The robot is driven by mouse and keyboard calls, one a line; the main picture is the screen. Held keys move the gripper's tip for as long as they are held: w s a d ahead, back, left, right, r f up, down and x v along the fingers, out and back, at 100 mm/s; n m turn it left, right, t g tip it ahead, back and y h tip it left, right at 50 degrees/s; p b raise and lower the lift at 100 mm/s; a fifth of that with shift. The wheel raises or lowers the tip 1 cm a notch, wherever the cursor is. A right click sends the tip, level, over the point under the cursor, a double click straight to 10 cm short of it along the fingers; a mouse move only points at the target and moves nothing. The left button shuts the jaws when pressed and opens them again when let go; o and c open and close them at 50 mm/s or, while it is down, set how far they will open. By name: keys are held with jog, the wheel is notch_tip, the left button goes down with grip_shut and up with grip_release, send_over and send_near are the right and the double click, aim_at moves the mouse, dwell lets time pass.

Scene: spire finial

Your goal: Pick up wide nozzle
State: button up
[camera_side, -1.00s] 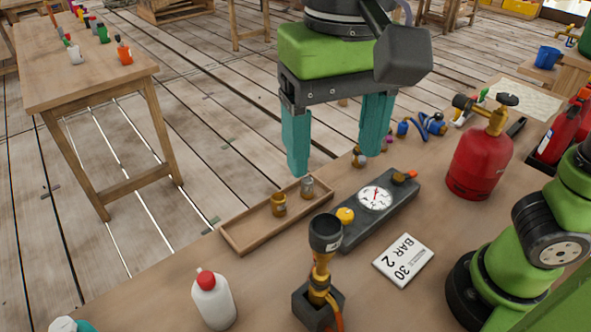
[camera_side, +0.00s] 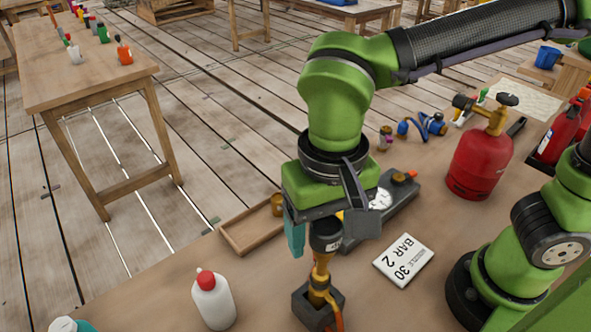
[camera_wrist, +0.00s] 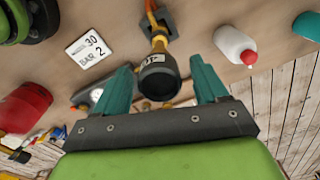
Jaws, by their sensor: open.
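The wide dark nozzle (camera_side: 326,232) sits upright on top of the brass torch (camera_side: 320,272), which stands in a dark block (camera_side: 311,304) on the bench. The nozzle also shows in the wrist view (camera_wrist: 159,78), its round mouth facing the camera. My gripper (camera_wrist: 160,66) is open, with one teal finger on each side of the nozzle and visible gaps between. In the side view one teal finger (camera_side: 294,234) shows left of the nozzle; the other is hidden behind the wrist parts. I cannot tell whether the fingertips are level with the nozzle.
A wooden tray (camera_side: 236,235) holding a brass piece (camera_side: 277,204) lies behind the gripper. A gauge box (camera_side: 398,204) is partly hidden by the wrist. A white card (camera_side: 404,260), a white bottle (camera_side: 213,300) and a red gas canister (camera_side: 478,163) stand around.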

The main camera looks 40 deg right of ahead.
aim_at(326, 223)
jog(key=c, duration=1.3)
jog(key=shift+o, duration=0.2)
jog(key=shift+r, duration=0.65)
notch_tip(326, 223, up, 2)
jog(key=shift+r, duration=0.25)
jog(key=s+d+r, duration=0.5)
jog(key=s+d, duration=0.5)
jog(key=d, duration=0.2)
jog(key=shift+d, duration=0.25)
